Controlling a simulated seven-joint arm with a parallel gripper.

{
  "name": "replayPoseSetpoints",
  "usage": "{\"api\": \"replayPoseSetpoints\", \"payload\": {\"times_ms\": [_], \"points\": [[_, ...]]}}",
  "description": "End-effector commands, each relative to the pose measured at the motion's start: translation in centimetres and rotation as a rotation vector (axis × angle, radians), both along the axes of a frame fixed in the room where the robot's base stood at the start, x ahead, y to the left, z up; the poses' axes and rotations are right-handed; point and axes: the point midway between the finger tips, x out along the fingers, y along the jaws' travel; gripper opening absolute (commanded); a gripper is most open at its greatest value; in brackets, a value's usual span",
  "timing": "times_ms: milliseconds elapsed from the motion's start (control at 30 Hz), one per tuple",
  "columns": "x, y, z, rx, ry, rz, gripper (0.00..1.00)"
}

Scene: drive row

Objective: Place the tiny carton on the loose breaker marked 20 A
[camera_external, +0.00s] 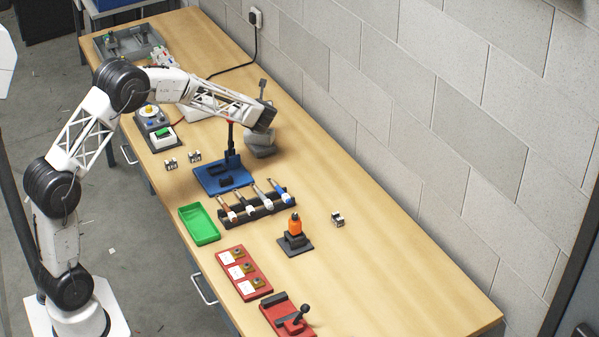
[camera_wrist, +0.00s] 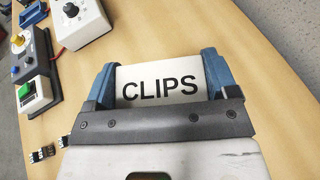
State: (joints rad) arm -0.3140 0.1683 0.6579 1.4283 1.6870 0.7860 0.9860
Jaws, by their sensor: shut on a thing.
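The tiny carton (camera_wrist: 160,72) is white with "CLIPS" in black letters. In the wrist view it sits between the two blue fingers of my gripper (camera_wrist: 158,82), which are shut on it. In the external view my gripper (camera_external: 261,146) is above the bench, behind the blue stand; the carton cannot be made out there. Small black-and-white breakers lie loose on the bench: one (camera_external: 170,164) and another (camera_external: 195,157) side by side at the left, and a third (camera_external: 338,219) alone at the right. The left pair also shows at the wrist view's lower left (camera_wrist: 42,154). Their markings are too small to read.
A blue stand (camera_external: 212,181) with an upright post is close to my gripper. A rack of tools (camera_external: 257,211), a green tray (camera_external: 199,226), an orange-topped device (camera_external: 295,232) and red fixtures (camera_external: 243,270) stand nearer the front. Bare bench surrounds the right-hand breaker.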

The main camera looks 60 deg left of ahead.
Motion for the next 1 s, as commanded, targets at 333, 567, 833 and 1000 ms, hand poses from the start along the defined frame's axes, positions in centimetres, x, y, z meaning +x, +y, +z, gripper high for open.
{"api": "replayPoseSetpoints", "payload": {"times_ms": [333, 567, 833, 1000], "points": [[0.0, 0.0, -0.2, 0.001, -0.001, 0.0, 0.51], [0.0, 0.0, -1.6, 0.0, 0.0, 0.0, 0.51], [0.0, 0.0, -3.9, 0.001, -0.001, 0.0, 0.51], [0.0, 0.0, -3.9, 0.001, -0.001, 0.0, 0.51]]}}
